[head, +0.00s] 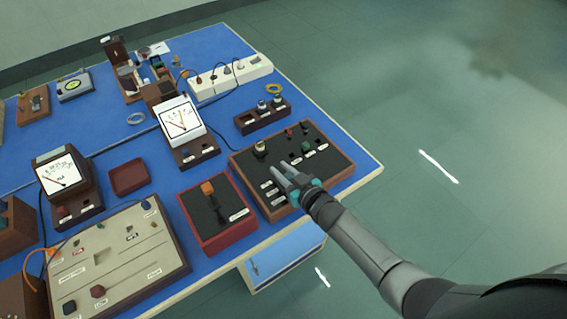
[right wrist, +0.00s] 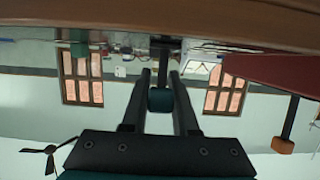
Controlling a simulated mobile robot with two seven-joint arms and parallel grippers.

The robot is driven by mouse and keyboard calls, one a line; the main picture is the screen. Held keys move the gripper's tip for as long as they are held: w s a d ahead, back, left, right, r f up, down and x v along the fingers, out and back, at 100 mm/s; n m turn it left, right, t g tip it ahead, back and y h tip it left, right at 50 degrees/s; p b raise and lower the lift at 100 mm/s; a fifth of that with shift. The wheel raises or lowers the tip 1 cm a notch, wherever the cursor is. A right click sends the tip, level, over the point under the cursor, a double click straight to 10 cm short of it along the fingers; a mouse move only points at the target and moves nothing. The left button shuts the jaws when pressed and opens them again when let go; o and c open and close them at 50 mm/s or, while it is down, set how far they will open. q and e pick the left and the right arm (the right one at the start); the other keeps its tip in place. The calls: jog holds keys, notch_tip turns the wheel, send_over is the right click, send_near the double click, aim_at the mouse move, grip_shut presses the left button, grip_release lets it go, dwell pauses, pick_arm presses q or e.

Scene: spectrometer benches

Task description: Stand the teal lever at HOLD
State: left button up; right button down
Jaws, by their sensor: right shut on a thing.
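My right gripper (head: 285,176) is over the left part of the black panel in a wooden frame (head: 330,156). Its fingers are around the teal lever (right wrist: 160,100), whose dark teal knob shows between the two fingers in the right wrist view, on a dark stem. The gripper is shut on that knob. In the head view the lever is hidden by the fingers. Several small white labels (head: 272,193) sit beside the fingertips; their words are too small to read. My left gripper is not in view.
A red-framed box with an orange-knobbed lever (head: 208,188) stands just left of the panel; the orange knob also shows in the right wrist view (right wrist: 283,145). A white meter (head: 182,118) stands behind. The bench's right edge is close to the panel, with open floor beyond.

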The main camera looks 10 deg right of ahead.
jog(key=p, duration=0.1)
jog(key=g+p, duration=0.1)
jog(key=shift+w+a+h+p, duration=0.2)
jog(key=shift+w+h+p, duration=0.1)
jog(key=shift+w+f+g+p, duration=0.1)
jog(key=shift+f+g+p, duration=0.15)
jog(key=shift+g, duration=0.25)
jog(key=c, duration=0.7)
grip_release()
jog(key=shift+d, duration=0.1)
jog(key=shift+p+v, duration=2.25)
jog(key=shift+v, duration=5.4)
